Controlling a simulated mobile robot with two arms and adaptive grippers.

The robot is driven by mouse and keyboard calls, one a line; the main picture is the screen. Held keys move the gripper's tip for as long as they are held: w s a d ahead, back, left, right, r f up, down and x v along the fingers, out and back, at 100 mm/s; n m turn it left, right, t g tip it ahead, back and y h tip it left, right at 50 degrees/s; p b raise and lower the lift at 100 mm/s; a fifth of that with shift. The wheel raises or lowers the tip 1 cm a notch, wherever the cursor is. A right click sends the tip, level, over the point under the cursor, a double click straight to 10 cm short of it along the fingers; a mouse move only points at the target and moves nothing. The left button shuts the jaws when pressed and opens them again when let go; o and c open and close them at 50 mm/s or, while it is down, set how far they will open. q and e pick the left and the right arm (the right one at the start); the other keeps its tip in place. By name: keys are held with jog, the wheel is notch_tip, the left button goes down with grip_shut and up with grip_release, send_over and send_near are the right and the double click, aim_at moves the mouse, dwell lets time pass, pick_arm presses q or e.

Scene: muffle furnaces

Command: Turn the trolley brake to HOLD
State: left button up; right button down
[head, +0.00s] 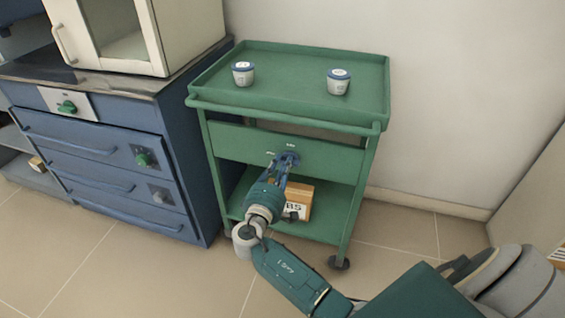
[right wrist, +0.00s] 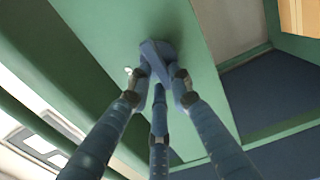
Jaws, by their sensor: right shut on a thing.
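The green trolley (head: 235,143) stands against the wall, with the blue brake knob (right wrist: 157,52) on its front panel. Small white marks sit above and to the left of the knob in the head view, too small to read. My right gripper (head: 287,163) reaches up to the panel and is shut on the knob. In the right wrist view its fingers (right wrist: 160,85) close around the knob from several sides. The fingers partly hide the knob, and I cannot tell which mark it points to. My left gripper is not in view.
A cardboard box (head: 303,196) sits on the lower shelf behind my gripper. Floor right of the trolley is clear.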

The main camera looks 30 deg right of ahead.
dwell(0.5)
jog(key=c, duration=1.6)
grip_release()
jog(key=shift+o, duration=0.2)
jog(key=shift+a, duration=0.1)
jog(key=v, duration=1.2)
jog(key=shift+w, duration=0.1)
